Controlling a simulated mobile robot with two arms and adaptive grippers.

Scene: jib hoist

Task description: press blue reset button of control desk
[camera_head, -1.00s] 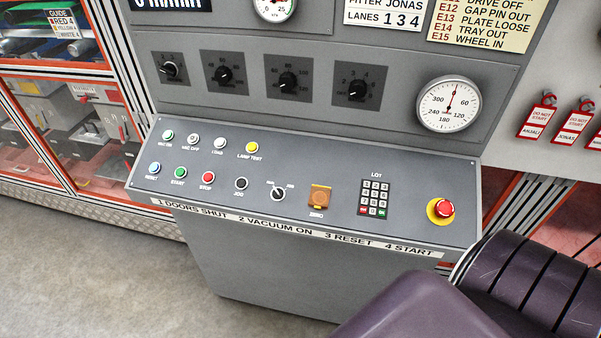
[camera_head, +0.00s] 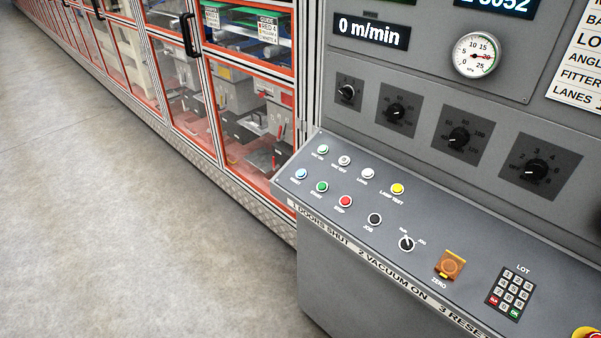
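The control desk (camera_head: 430,235) is a grey sloped panel at the right of the head view. The blue reset button (camera_head: 300,174) is at the left end of its front row, beside the green start button (camera_head: 322,187) and the red stop button (camera_head: 345,202). Nothing covers the blue button. Neither of my grippers shows in the view.
A row of glazed cabinets with red-orange frames (camera_head: 215,150) runs back to the left of the desk. The grey floor (camera_head: 120,220) in front of them is clear. An upright panel with knobs and a gauge (camera_head: 477,54) rises behind the desk.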

